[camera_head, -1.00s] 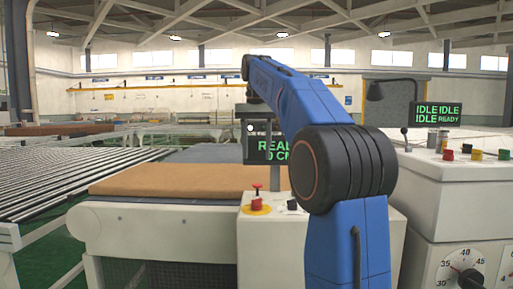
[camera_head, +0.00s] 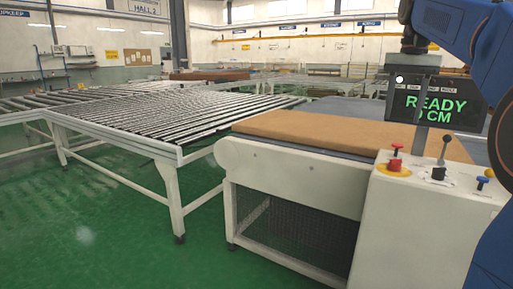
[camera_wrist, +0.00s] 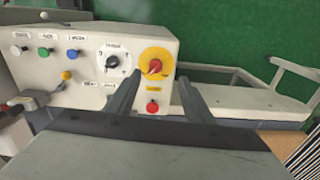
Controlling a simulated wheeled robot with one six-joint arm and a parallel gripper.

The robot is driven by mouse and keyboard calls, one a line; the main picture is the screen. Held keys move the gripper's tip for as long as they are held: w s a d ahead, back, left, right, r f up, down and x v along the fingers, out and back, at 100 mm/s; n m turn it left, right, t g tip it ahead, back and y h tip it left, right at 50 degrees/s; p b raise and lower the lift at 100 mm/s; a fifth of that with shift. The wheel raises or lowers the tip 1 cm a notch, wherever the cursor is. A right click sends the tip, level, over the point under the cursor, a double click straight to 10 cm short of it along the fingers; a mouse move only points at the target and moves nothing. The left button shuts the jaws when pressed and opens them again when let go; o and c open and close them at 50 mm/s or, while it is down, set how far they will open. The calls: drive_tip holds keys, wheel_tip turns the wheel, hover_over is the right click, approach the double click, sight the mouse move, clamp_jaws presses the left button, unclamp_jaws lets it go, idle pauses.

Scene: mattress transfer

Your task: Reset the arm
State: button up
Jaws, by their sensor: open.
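My blue arm runs along the right edge of the head view, partly cut off, with its dark wrist end in front of the top of the "READY" screen (camera_head: 430,108). In the wrist view my gripper (camera_wrist: 158,84) is open, its two dark fingers apart with nothing between them. Beyond the fingertips is a white control panel (camera_wrist: 85,85) with a red knob on a yellow plate (camera_wrist: 155,62). A red button (camera_wrist: 152,107) shows between the fingers, lower down. I cannot tell how far the fingers are from the panel.
In the head view a brown mattress (camera_head: 300,133) lies on a white conveyor (camera_head: 290,170). A console (camera_head: 425,215) with a red button and a lever stands at right. A roller table (camera_head: 170,120) is at left. Green floor (camera_head: 120,240) is clear at front left.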

drive_tip(key=s+a+f+n+t, duration=0.1)
drive_tip(key=s+a+f, duration=0.3)
drive_tip(key=s+f, duration=0.5)
drive_tip(key=s+a+f+n+t, duration=0.1)
drive_tip(key=s+a+f+n, duration=0.3)
drive_tip(key=s+f, duration=0.5)
drive_tip(key=s+a+f+n+t, duration=0.2)
drive_tip(key=s+a+f, duration=0.3)
drive_tip(key=f, duration=1.2)
drive_tip(key=s, duration=0.4)
drive_tip(key=shift+s+a, duration=0.2)
drive_tip(key=shift+s, duration=0.2)
